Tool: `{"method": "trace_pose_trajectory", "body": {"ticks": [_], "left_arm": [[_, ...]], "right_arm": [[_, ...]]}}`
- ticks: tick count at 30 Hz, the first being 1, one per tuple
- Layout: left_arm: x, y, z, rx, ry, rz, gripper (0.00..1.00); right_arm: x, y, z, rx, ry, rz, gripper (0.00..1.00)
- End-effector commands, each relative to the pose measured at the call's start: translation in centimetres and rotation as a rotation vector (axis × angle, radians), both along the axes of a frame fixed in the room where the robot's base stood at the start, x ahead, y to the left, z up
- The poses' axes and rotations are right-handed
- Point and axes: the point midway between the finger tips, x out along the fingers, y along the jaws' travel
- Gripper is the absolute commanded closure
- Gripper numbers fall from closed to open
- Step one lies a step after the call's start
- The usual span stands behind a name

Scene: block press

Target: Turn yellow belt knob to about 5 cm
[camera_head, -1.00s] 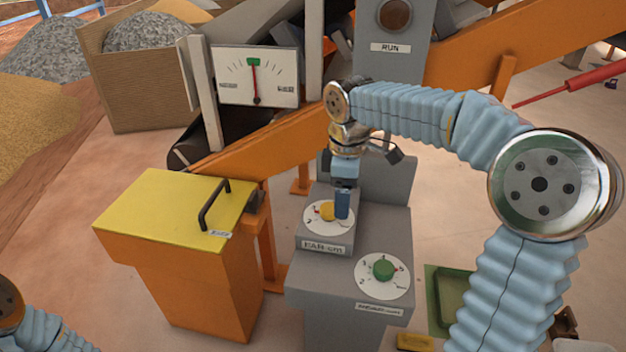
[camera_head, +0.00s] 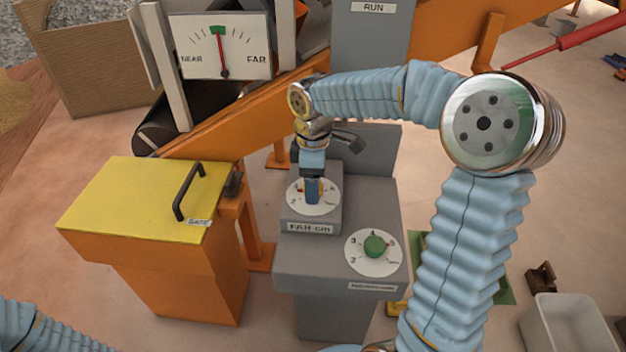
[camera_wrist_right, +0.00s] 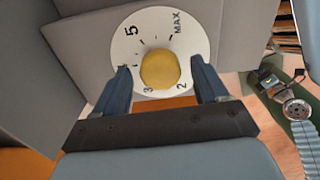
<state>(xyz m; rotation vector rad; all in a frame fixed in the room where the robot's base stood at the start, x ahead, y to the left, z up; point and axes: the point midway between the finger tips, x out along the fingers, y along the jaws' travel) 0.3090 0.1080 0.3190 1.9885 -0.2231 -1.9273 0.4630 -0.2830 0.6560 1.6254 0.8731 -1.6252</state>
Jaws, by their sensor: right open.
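The yellow knob (camera_wrist_right: 160,69) sits in the middle of a white dial (camera_wrist_right: 140,38) marked 2, 3, 5 and MAX. I cannot make out a pointer on the knob. In the head view, my right gripper (camera_head: 313,190) comes down over this dial (camera_head: 297,202) and hides most of the knob. In the right wrist view, my right gripper (camera_wrist_right: 160,75) is open, one blue finger on each side of the knob, with gaps visible between fingers and knob. My left gripper is out of view; only part of my left arm shows at the bottom left.
A green knob (camera_head: 375,246) on a second white dial (camera_head: 357,265) is to the front right on the grey console (camera_head: 330,262). An orange box with a yellow lid (camera_head: 130,200) stands left. A NEAR/FAR gauge (camera_head: 245,62) is behind. A white bin (camera_head: 570,328) is at lower right.

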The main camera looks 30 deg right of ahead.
Motion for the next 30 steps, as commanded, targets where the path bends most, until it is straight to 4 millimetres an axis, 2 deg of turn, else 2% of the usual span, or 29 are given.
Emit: {"method": "trace_pose_trajectory", "body": {"ticks": [3, 14, 23, 30], "left_arm": [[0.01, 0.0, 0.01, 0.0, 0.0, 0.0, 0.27], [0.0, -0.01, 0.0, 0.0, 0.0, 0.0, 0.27], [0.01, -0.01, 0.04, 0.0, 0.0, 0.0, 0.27], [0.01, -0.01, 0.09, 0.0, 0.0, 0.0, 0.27]], "right_arm": [[0.0, 0.0, 0.02, 0.0, 0.0, 0.0, 0.27], [0.01, 0.01, 0.04, 0.0, 0.0, 0.0, 0.82], [0.01, 0.02, 0.06, 0.0, 0.0, -0.035, 0.83], [0.01, 0.04, 0.08, 0.0, 0.0, -0.166, 0.83]]}}
